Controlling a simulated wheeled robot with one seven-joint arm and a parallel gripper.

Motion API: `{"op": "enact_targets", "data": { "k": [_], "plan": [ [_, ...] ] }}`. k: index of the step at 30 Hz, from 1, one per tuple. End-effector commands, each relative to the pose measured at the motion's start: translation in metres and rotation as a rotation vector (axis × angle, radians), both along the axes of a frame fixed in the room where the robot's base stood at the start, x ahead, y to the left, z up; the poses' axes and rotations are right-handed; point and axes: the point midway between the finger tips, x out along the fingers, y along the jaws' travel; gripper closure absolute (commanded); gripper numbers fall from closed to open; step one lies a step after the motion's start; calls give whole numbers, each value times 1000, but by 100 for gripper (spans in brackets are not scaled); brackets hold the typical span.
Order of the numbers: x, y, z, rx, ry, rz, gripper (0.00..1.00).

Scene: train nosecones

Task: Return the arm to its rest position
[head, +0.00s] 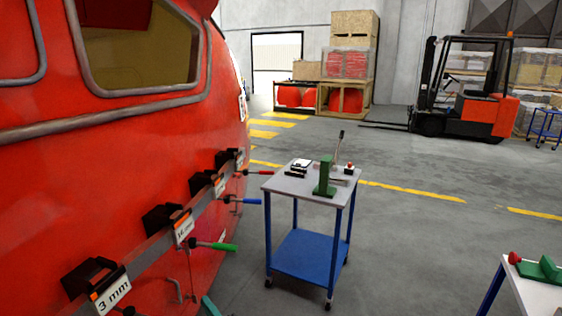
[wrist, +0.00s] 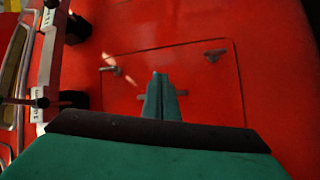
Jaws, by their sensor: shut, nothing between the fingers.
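My gripper (wrist: 160,95) shows in the wrist view as two teal fingers pressed together, with nothing between them. Beyond the fingertips is the red nosecone surface with a rectangular panel outline (wrist: 225,95) and small dark fittings. A small teal piece (head: 209,306) at the bottom edge of the head view may be part of my gripper. The rest of my arm is not in the head view. The red nosecone (head: 100,130) fills the left of the head view.
A rail (head: 150,250) on the nosecone carries black holders, size labels and hanging tools, including a green-handled one (head: 224,247). A blue-legged cart (head: 310,250) with a green press stands beside it. Another table (head: 540,298) is at lower right. A forklift (head: 460,100) stands behind; the floor between is clear.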

Motion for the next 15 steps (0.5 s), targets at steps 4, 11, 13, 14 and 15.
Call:
{"op": "enact_targets", "data": {
  "k": [4, 11, 13, 14, 15],
  "plan": [
    [-50, 11, -13, 160, 80, -28, 100],
    [-121, 8, -28, 375, 200, -88, 100],
    [-143, 2, -32, 435, 237, -112, 100],
    [-152, -2, -34, 461, 252, -123, 100],
    [-165, -6, -36, 493, 273, -137, 100]
  ]
}}
